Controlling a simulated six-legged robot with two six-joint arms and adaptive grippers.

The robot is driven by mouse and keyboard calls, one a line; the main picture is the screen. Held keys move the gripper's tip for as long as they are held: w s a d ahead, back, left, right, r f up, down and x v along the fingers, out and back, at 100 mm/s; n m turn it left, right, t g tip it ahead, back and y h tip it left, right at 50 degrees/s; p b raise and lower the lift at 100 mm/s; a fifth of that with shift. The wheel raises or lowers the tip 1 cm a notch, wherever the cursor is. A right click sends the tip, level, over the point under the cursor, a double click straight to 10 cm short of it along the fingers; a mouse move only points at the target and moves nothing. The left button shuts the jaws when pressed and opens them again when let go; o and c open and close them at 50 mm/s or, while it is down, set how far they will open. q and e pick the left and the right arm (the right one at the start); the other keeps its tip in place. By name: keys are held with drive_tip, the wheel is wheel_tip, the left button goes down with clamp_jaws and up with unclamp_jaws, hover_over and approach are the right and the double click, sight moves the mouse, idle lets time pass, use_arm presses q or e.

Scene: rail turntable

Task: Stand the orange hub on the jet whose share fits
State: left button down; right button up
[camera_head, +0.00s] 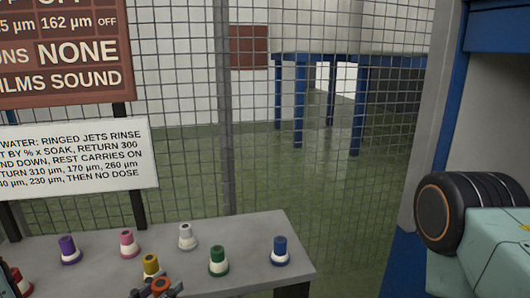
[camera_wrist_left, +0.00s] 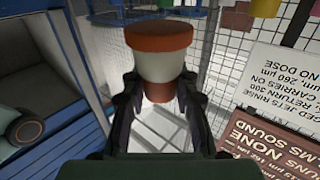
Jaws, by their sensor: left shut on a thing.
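My left gripper (camera_head: 157,288) is at the bottom of the head view, near the table's front edge. In the left wrist view its two fingers are shut on the orange hub (camera_wrist_left: 162,38), which has a wide orange end, a white middle and a narrower orange part between the fingers. Only a bit of orange shows in the head view. On the table are purple (camera_head: 68,249), pink (camera_head: 128,242), grey (camera_head: 187,236), yellow (camera_head: 151,265), green (camera_head: 217,259) and blue (camera_head: 280,248) pieces with pale lower bands. I cannot tell which are jets. My right gripper is not seen.
The grey table (camera_head: 250,230) has bare room at its right end. A white sign (camera_head: 78,160) and a brown sign (camera_head: 65,55) stand at the left. A mesh fence (camera_head: 225,120) is behind. A black roller (camera_head: 450,212) on a teal body is at the right.

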use_arm(q)
drive_tip(key=shift+m+h, duration=0.3)
drive_tip(key=shift+h, duration=0.2)
drive_tip(key=shift+s+d+f, duration=0.2)
drive_tip(key=shift+s+f, duration=0.45)
drive_tip(key=shift+s, duration=0.25)
drive_tip(key=shift+s+d+f, duration=0.2)
drive_tip(key=shift+s+f, duration=0.4)
drive_tip(key=shift+s, duration=0.3)
drive_tip(key=shift+s, duration=0.1)
